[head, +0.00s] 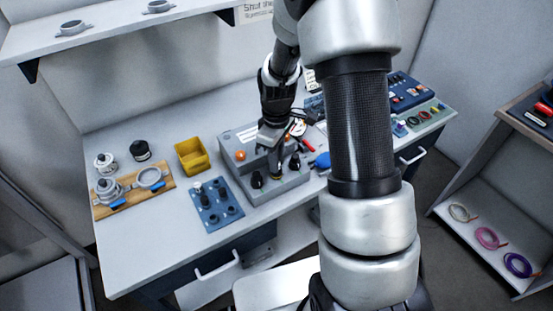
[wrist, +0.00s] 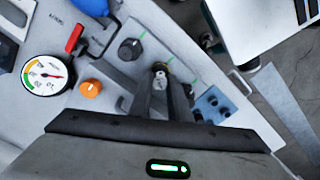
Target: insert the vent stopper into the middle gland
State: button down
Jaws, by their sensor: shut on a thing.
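The grey box (head: 241,144) has a row of three positions on its front ledge, with dark round pieces at the left (head: 257,180) and right (head: 294,162). My gripper (head: 276,165) points down over the middle position. In the wrist view my gripper (wrist: 162,88) has its fingers close together around the vent stopper (wrist: 160,67), a small dark piece with a yellowish ring at its tip. The stopper is at the middle gland, which the fingers and stopper mostly hide. I cannot tell whether the stopper is above the gland or inside it.
An orange knob (wrist: 90,88), a pressure gauge (wrist: 45,75) and a red handle (wrist: 75,39) are near the fingers. A blue mat (head: 211,218) with several dark pieces lies left of the box. A yellow bin (head: 192,157) and a wooden board (head: 133,205) stand farther left.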

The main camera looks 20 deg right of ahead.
jog(key=shift+f+b, duration=0.3)
jog(key=shift+f, duration=0.15)
dwell(0.3)
jog(key=c, duration=1.6)
grip_release()
jog(key=shift+r, duration=0.1)
jog(key=shift+r+p, duration=2.45)
jog(key=shift+r, duration=1)
